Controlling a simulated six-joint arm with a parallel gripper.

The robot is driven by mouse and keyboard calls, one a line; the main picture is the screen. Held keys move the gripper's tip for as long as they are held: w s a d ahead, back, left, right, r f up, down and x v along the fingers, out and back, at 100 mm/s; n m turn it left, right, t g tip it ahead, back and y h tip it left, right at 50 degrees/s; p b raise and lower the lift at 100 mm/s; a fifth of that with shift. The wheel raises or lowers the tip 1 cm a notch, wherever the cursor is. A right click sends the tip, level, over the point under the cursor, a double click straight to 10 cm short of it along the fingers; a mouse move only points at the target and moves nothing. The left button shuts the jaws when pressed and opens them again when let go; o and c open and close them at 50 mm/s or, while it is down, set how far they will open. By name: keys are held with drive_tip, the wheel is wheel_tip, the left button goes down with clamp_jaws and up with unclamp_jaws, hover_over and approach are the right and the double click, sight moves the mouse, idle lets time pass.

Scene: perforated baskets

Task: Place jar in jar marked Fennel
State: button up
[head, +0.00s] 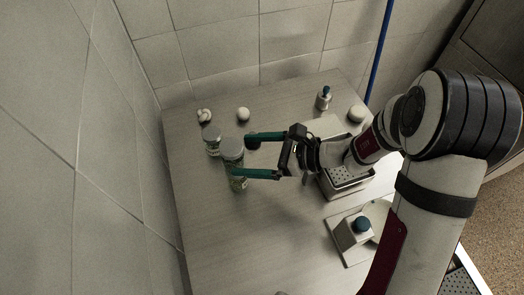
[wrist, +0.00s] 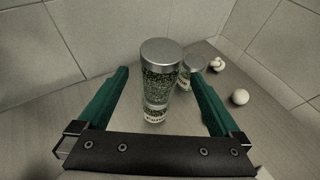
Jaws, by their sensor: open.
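A tall glass jar (head: 234,160) with a grey metal lid and green contents stands upright on the table. In the wrist view this jar (wrist: 160,82) is between the two finger lines. A second jar (head: 211,142) of like look stands just behind it, to the upper left; in the wrist view it (wrist: 187,75) is partly hidden by the nearer jar and the right finger.
A white knot-shaped object (head: 204,115) and a white ball (head: 243,114) lie behind the jars. A small dispenser bottle (head: 324,100) and a round white object (head: 356,114) stand at the back right. A perforated basket (head: 345,179) is beneath my arm.

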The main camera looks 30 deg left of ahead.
drive_tip(key=s+d+r+n+h, duration=0.2)
drive_tip(key=s+d+n+h, duration=0.1)
drive_tip(key=d, duration=0.5)
drive_tip(key=s+d+r+n+t+h, duration=0.1)
drive_tip(key=s+d+r+n+h, duration=0.2)
drive_tip(key=s+d, duration=0.4)
drive_tip(key=s+d+r+n+t+h, duration=0.1)
drive_tip(key=s+d+n+h, duration=0.3)
drive_tip(key=d, duration=0.6)
drive_tip(key=shift+s+r+h, duration=0.45)
drive_tip(key=shift+r+h, duration=0.25)
drive_tip(key=shift+h, duration=0.1)
